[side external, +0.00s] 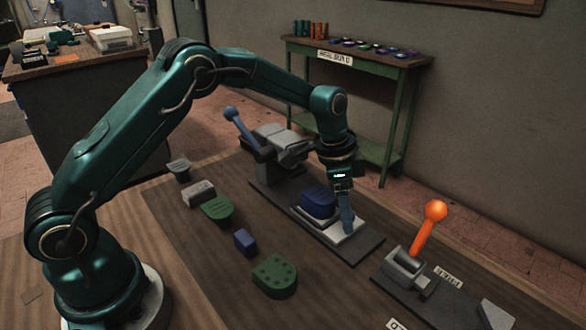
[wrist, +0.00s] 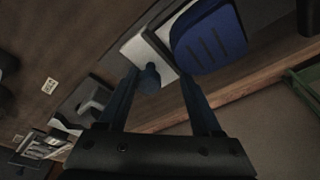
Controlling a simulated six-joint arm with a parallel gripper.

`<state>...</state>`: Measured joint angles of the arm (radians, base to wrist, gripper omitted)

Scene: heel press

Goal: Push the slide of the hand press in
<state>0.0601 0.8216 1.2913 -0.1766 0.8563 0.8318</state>
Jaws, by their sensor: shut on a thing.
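The hand press (side external: 280,145) has a grey head, a blue lever (side external: 238,125) tilted up to the left, and a dark base plate. Its pale slide (side external: 336,236) sticks out at the front end, toward the lower right. A blue heel block (side external: 318,202) sits on the slide; it also shows in the wrist view (wrist: 208,38). My gripper (side external: 346,222) is at the slide's outer end, shut on the slide by its dark blue knob (wrist: 148,78), which shows between the fingers. The exact contact is hard to see.
Green heel pieces (side external: 274,277), a small blue block (side external: 245,241) and grey blocks (side external: 198,192) lie on the near side of the bench. A fixture with an orange-knobbed lever (side external: 430,228) stands to the right. A green side table (side external: 360,60) stands behind.

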